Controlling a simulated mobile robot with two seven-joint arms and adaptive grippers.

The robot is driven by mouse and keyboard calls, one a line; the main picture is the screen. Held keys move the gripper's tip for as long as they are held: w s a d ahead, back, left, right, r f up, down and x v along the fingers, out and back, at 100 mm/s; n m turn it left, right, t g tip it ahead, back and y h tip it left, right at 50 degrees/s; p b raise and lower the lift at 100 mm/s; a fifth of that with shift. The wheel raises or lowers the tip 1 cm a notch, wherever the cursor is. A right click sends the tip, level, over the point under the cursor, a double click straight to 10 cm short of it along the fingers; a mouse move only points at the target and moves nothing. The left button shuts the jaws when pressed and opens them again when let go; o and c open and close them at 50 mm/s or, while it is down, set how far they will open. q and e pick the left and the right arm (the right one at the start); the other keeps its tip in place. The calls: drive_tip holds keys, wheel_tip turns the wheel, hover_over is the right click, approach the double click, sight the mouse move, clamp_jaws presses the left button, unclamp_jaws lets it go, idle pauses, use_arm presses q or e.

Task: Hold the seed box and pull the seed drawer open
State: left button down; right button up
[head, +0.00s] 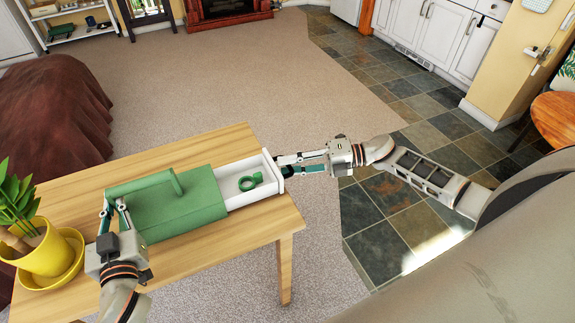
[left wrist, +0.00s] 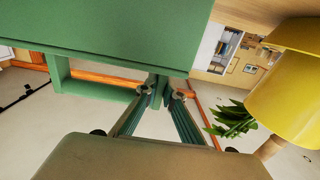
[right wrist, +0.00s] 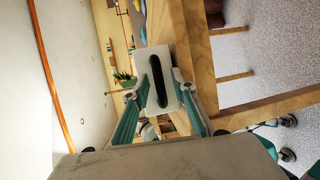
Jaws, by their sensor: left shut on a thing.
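The green seed box (head: 165,212) lies on the wooden table, with a raised green handle on top. Its white drawer (head: 236,200) sticks out from the right end, with a green ring-shaped thing (head: 250,181) inside. My left gripper (head: 115,207) is at the box's left end, shut on a green part of it; the fingertips meet at the box edge in the left wrist view (left wrist: 160,90). My right gripper (head: 284,162) is just off the drawer's front. In the right wrist view its fingers are spread, with the white drawer front (right wrist: 175,92) and dark slot ahead between them.
The wooden table (head: 265,228) has bare room in front of the box and behind it. A yellow pot with a plant (head: 45,255) stands at the table's left, close to my left gripper. Open floor lies beyond the table's right edge.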

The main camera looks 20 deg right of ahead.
drive_tip(key=v, duration=1.1)
drive_tip(key=shift+d+r, duration=0.15)
drive_tip(key=shift+d, duration=0.15)
drive_tip(key=shift+s, duration=0.1)
use_arm(q)
drive_tip(key=c, duration=2.1)
unclamp_jaws()
drive_tip(key=shift+d, duration=0.1)
drive_tip(key=shift+s, duration=0.1)
use_arm(e)
drive_tip(key=shift+s, duration=0.15)
